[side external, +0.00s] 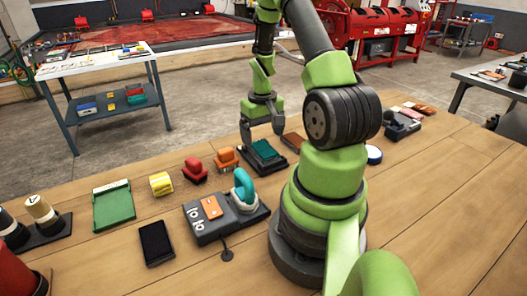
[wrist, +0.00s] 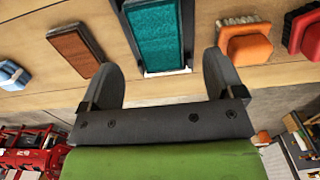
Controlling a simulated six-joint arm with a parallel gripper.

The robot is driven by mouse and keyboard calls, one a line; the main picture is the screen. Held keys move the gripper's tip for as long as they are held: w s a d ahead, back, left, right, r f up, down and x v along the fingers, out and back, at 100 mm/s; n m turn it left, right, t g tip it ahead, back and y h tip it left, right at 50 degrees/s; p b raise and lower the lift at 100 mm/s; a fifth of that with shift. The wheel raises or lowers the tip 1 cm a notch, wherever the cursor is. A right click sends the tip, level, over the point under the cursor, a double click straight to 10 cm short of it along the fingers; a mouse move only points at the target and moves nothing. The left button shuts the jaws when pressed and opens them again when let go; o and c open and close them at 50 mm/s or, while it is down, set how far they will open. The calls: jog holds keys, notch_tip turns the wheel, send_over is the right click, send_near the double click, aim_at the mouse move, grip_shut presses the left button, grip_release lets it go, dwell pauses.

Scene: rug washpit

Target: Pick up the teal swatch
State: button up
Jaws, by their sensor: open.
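The teal swatch (side external: 264,148) is a flat rectangle lying in a dark tray (side external: 270,165) on the wooden table. In the wrist view the teal swatch (wrist: 155,38) is ribbed and framed by the dark tray's edges, with a white strip at its near end. My gripper (side external: 262,134) points down just above and beside the swatch. In the wrist view my gripper (wrist: 160,66) is open and empty, its fingers on either side of the line of the swatch. The swatch lies beyond the fingertips; I cannot tell the exact height gap.
A brown swatch (wrist: 75,48) lies left of the tray in the wrist view. An orange-topped brush (wrist: 244,44) and a red one (side external: 195,170) stand nearby. A grey device with a teal handle (side external: 244,188), a black slab (side external: 156,243) and a green tray (side external: 113,207) occupy the front left.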

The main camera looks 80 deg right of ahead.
aim_at(263, 149)
notch_tip(263, 149, down, 4)
jog(key=shift+s+a+f, duration=0.1)
jog(key=shift+s, duration=0.05)
jog(key=shift+c, duration=0.4)
jog(key=c, duration=0.9)
jog(key=shift+c, duration=0.2)
